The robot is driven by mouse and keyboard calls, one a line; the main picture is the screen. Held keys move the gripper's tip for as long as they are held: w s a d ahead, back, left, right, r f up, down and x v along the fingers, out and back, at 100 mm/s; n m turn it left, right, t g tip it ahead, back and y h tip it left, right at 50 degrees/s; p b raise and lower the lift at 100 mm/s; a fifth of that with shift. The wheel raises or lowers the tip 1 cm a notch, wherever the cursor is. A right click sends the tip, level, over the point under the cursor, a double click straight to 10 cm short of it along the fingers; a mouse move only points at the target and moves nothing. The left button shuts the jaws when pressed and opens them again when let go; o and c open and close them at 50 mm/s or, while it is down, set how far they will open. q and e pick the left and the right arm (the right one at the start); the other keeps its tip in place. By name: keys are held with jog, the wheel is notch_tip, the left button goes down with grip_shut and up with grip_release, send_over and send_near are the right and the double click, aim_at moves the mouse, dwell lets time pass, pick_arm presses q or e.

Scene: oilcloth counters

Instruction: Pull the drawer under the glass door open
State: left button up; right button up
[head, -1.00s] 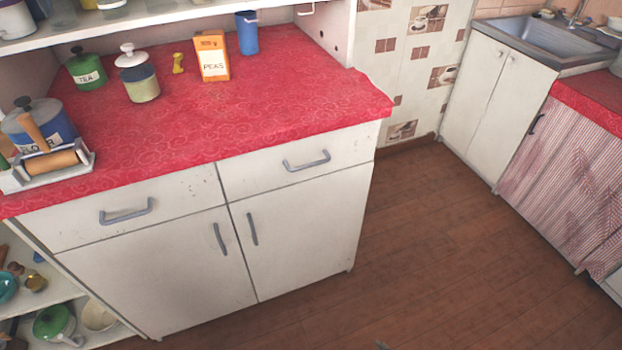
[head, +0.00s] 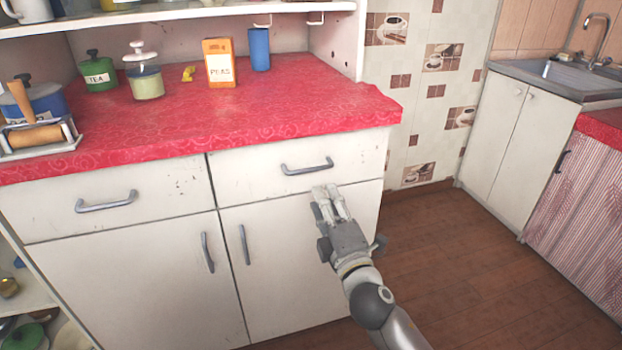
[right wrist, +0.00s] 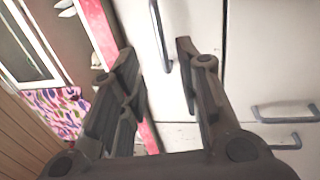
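A white cabinet under a red counter has two closed drawers, a left drawer (head: 150,185) and a right drawer (head: 240,173), each with a grey bar handle. No glass door is in view. My right gripper (head: 328,192) is just below the right drawer's handle (head: 307,167), in front of the cabinet, apart from the handle in the head view. In the right wrist view my right gripper (right wrist: 157,50) is open and empty, and the drawer handle (right wrist: 157,30) shows beyond and between its fingertips. My left gripper is out of view.
Two closed doors with upright handles (head: 207,252) lie below the drawers. A peas box (head: 220,63), a blue cup (head: 259,50), jars and a rolling pin (head: 35,138) stand on the counter. The wooden floor (head: 470,270) at right is clear. A sink (head: 560,76) is beyond.

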aim_at(310, 170)
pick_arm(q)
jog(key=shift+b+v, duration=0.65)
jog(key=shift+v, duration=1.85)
pick_arm(e)
jog(key=shift+x, duration=5.3)
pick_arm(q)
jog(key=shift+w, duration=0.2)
pick_arm(e)
jog(key=shift+f, duration=0.1)
grip_shut()
